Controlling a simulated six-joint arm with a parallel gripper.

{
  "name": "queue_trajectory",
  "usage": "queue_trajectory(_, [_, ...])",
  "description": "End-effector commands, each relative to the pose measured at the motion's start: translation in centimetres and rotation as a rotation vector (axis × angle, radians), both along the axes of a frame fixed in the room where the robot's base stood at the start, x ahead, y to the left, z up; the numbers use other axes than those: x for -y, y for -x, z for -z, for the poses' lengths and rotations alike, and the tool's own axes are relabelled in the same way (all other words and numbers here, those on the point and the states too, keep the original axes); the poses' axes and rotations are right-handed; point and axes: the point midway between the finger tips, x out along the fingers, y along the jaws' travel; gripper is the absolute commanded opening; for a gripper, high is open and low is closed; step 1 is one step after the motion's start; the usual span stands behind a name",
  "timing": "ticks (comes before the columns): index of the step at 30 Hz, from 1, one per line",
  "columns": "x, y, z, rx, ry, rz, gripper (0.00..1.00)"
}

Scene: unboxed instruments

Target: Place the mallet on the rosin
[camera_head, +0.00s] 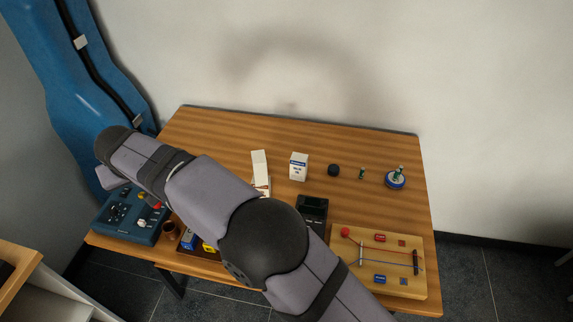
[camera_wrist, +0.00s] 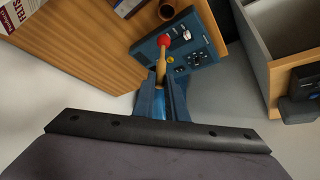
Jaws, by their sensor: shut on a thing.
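My gripper (camera_wrist: 162,88) is shut on the handle of a mallet (camera_wrist: 161,68) with a pale wooden shaft and a round red head. The red head points away from the jaws, over a blue panel box. In the head view the mallet's red head (camera_head: 157,205) shows over that box at the table's left end, and my arm hides most of the jaws. I cannot tell for sure which thing is the rosin. Small red and blue blocks, one a blue block (camera_head: 379,279), lie on the wooden board at the right.
The blue box (camera_head: 128,222) with knobs stands at the table's left end, beside a brown cup (camera_head: 170,231). White boxes (camera_head: 299,166), a dark round thing (camera_head: 333,170) and a blue-based item (camera_head: 396,180) stand toward the back. The wooden board (camera_head: 350,262) holds a red ball and strings.

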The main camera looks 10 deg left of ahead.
Motion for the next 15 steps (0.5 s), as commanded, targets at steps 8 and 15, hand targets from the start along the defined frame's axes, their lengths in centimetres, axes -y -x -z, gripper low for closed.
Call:
queue_trajectory(8, [-0.1,0.0,-7.2,0.003,-0.006,0.000,0.00])
queue_trajectory(15, [-0.1,0.0,-9.4,0.001,-0.002,-0.001,0.00])
